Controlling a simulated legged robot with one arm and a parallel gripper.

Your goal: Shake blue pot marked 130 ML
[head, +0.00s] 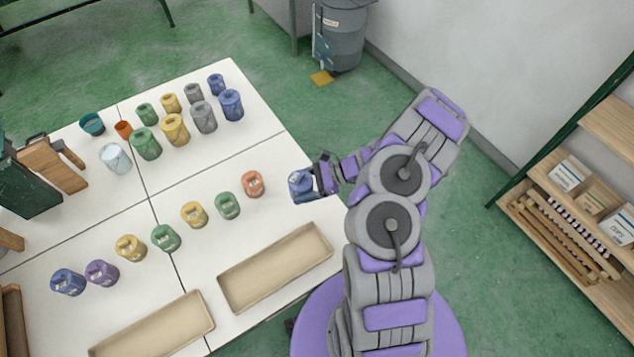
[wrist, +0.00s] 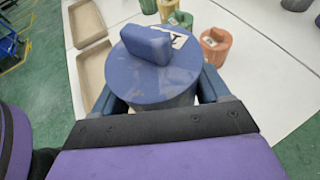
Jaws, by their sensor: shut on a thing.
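A blue pot (head: 301,184) with a blue lid is held in my gripper (head: 322,180) at the right edge of the white table. In the wrist view the blue pot (wrist: 152,68) fills the upper middle, with a raised block handle and a white label on its lid. The gripper's fingers (wrist: 160,92) are shut on it from both sides. I cannot read the label. The pot looks upright; whether it is clear of the table cannot be told. Another blue pot (head: 68,282) stands at the left end of the front row.
A row of pots runs across the table, including purple (head: 101,273), green (head: 227,206) and orange (head: 253,184) ones. Taller canisters (head: 175,129) stand behind. Two empty beige trays (head: 276,268) (head: 152,330) lie along the front. A wooden shelf (head: 560,220) stands at the right.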

